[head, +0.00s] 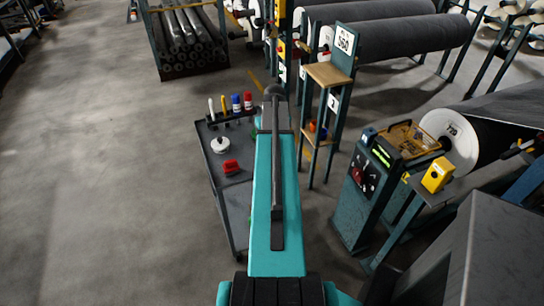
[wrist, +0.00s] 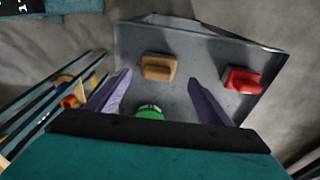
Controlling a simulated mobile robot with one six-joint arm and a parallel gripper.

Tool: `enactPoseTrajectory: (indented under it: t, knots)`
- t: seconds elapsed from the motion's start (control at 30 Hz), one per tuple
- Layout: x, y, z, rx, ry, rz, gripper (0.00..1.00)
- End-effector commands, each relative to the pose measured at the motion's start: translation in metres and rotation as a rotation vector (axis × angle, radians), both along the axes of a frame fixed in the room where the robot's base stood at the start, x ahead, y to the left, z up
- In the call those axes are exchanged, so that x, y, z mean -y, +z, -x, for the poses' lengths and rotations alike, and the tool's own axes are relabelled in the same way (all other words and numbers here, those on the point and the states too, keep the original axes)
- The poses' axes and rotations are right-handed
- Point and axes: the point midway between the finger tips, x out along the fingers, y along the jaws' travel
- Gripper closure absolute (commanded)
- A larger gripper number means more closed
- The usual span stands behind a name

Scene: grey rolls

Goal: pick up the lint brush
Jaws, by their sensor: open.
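In the wrist view a tan block-shaped piece (wrist: 158,68) and a red piece with a raised top (wrist: 242,79) lie apart on a grey cart top. Either could be the lint brush; I cannot tell which for certain. The red piece (head: 231,167) also shows on the cart in the head view, left of my arm. My gripper (wrist: 161,80) is open and empty above the cart, the tan piece ahead between its fingers and the red one to the right. In the head view my arm hides the fingers and the tan piece.
A round green thing (wrist: 150,112) is partly hidden by my gripper. A teal stand (head: 331,110) rises right of the arm. Floor at left is clear.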

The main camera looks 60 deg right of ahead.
Motion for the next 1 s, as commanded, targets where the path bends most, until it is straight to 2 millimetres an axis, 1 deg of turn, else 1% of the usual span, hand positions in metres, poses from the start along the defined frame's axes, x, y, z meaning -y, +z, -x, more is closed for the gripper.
enactPoseTrajectory:
  t: [0.27, 0.53, 0.7, 1.0]
  knots:
    - [0.004, -0.014, -0.001, -0.001, -0.001, -0.002, 0.27]
    - [0.007, -0.037, -0.002, -0.001, -0.001, -0.002, 0.27]
    - [0.008, -0.047, -0.002, -0.001, -0.002, -0.001, 0.27]
    - [0.008, -0.050, -0.003, 0.000, -0.002, 0.000, 0.27]
